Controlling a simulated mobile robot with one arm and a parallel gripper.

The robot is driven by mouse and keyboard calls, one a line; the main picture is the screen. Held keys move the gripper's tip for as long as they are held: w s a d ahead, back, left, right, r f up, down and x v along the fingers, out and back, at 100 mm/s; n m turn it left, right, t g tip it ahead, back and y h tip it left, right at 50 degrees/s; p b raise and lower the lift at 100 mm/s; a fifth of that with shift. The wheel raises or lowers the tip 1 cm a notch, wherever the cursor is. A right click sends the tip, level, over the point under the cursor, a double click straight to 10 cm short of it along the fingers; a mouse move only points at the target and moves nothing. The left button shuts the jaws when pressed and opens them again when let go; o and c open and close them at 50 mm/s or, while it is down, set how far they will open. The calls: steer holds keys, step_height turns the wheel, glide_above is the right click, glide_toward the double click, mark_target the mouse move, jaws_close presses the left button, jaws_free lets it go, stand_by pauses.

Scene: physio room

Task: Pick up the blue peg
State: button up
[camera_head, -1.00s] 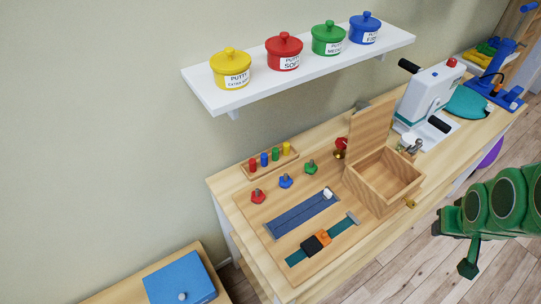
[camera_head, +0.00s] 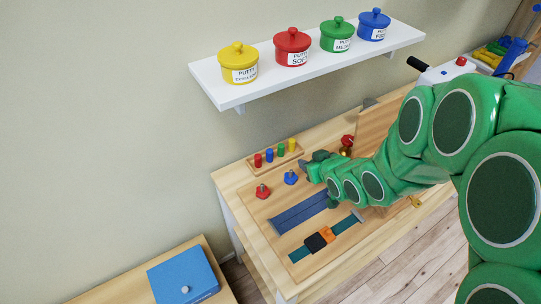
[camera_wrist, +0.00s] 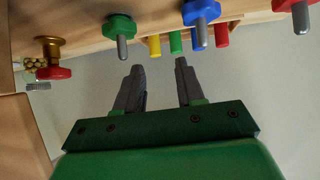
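The blue peg (camera_head: 269,156) stands in a small wooden rack (camera_head: 264,168) between a red peg (camera_head: 258,160) and a green peg (camera_head: 281,150). A yellow peg (camera_head: 292,145) is at the rack's right end. In the wrist view, the blue peg (camera_wrist: 202,40) is partly hidden behind the bolt of the blue knob. My gripper (camera_wrist: 160,68) is open and empty, its two fingers apart and pointing toward the pegs. In the head view, my gripper (camera_head: 312,166) is over the board, to the right of the rack and apart from the blue peg.
A blue knob (camera_head: 291,178) and a red knob (camera_head: 262,191) stand on bolts in front of the rack. A green knob (camera_wrist: 120,26) shows in the wrist view. A shelf (camera_head: 240,95) with putty pots hangs above.

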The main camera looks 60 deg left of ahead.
steer(key=n+g+y, duration=0.1)
steer(key=g+y, duration=0.1)
glide_toward(270, 151)
steer(key=shift+s+f, duration=0.15)
steer(key=shift+s, duration=0.1)
steer(key=shift+w+x, duration=0.1)
steer(key=shift+x, duration=1.85)
steer(key=shift+w+x, duration=0.15)
steer(key=shift+x, duration=1.8)
jaws_close()
